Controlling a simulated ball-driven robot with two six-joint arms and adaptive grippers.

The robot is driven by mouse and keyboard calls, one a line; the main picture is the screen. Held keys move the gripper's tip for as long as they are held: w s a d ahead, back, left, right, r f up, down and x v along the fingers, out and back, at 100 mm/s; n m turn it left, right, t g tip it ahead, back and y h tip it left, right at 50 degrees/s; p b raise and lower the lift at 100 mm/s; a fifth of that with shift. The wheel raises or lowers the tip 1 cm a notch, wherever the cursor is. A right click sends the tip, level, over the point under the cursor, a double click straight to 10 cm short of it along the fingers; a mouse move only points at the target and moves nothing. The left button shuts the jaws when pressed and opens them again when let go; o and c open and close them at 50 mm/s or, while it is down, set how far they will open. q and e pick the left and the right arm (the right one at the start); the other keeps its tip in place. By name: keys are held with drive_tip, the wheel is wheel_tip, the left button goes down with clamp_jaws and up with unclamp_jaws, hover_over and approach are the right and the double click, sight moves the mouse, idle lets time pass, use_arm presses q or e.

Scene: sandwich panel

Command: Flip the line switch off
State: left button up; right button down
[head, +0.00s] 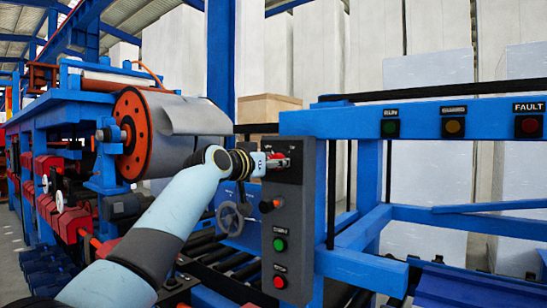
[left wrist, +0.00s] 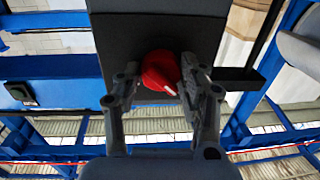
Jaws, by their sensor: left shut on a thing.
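The line switch is a red rotary knob (left wrist: 160,70) with a white pointer line, on the dark face of a control box (head: 294,215). My left gripper (left wrist: 158,88) is at the knob in the left wrist view, with one finger on each side, shut on it. In the head view, the left gripper (head: 272,161) reaches the top of the box and partly covers the red knob (head: 281,162). The small labels beside the knob are too blurred to read. My right gripper is not in view.
A blue beam at right carries RUN (head: 390,127), amber (head: 453,127) and FAULT (head: 528,126) lamps. A large coil (head: 185,130) stands left.

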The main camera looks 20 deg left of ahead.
use_arm(q)
drive_tip(key=o, duration=1.2)
drive_tip(key=shift+s, duration=0.1)
drive_tip(key=v, duration=1.1)
drive_tip(key=shift+s+a, duration=0.1)
drive_tip(key=shift+s, duration=0.3)
drive_tip(key=shift+f, duration=0.1)
